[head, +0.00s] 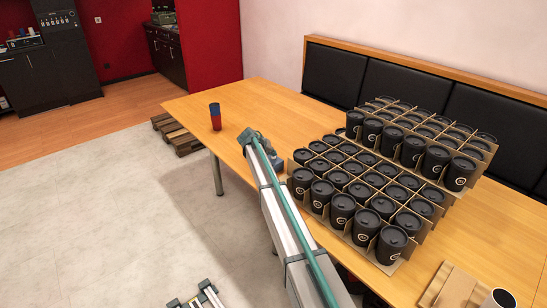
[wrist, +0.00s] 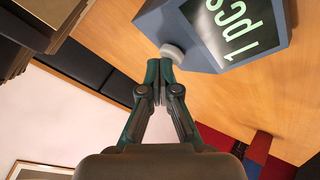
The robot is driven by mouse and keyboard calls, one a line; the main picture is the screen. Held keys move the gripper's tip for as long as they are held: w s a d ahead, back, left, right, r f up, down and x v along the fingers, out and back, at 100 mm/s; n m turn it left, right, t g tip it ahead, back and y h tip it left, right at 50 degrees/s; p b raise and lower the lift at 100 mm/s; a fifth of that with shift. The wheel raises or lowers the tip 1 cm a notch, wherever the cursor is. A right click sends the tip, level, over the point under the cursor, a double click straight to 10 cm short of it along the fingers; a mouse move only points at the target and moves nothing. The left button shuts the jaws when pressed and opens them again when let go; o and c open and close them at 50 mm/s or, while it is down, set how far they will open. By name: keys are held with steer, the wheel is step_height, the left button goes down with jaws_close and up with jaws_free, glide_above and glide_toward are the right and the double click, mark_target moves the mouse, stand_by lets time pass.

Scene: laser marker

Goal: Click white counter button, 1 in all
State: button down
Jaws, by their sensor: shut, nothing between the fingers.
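The counter (wrist: 210,40) is a blue-grey box in the upper right of the wrist view. Its dark display reads "1 pcs" in pale letters. The round white button (wrist: 172,52) sticks out from the counter's lower left side in that view. My gripper (wrist: 159,68) is shut and empty. Its fingertips are right at the button and seem to meet its edge; I cannot tell whether they press it. In the head view my arm reaches over the table, and the counter cannot be made out clearly there.
The wooden table (head: 480,235) carries stacked cardboard dividers with many black-lidded cups (head: 365,190) right of my arm. A black padded bench (head: 400,80) lines the wall.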

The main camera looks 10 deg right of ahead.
mark_target(272, 157)
stand_by(0.3)
steer(key=shift+r, duration=0.9)
steer(key=shift+r, duration=0.15)
steer(key=shift+r+p, duration=0.6)
steer(key=shift+r, duration=1.8)
steer(key=shift+f, duration=0.1)
